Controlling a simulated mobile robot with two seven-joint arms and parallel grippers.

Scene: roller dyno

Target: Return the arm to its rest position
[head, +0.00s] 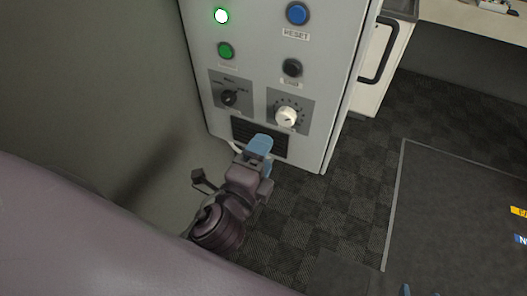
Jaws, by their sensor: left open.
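My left gripper (259,146) reaches up from the lower middle, with light blue fingers in front of the dark vent at the bottom of a grey control cabinet (318,75). It is open, and I see nothing held in it. Whether its fingers touch the cabinet cannot be told from this view. Small bluish tips at the bottom edge, right of centre, may be part of my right gripper (405,289); its jaws cannot be made out.
The cabinet carries a lit green lamp (222,16), a green button (226,50), a blue reset button (297,13), a black button (292,68), a black selector (229,98) and a white dial (286,117). A counter (470,20) stands behind.

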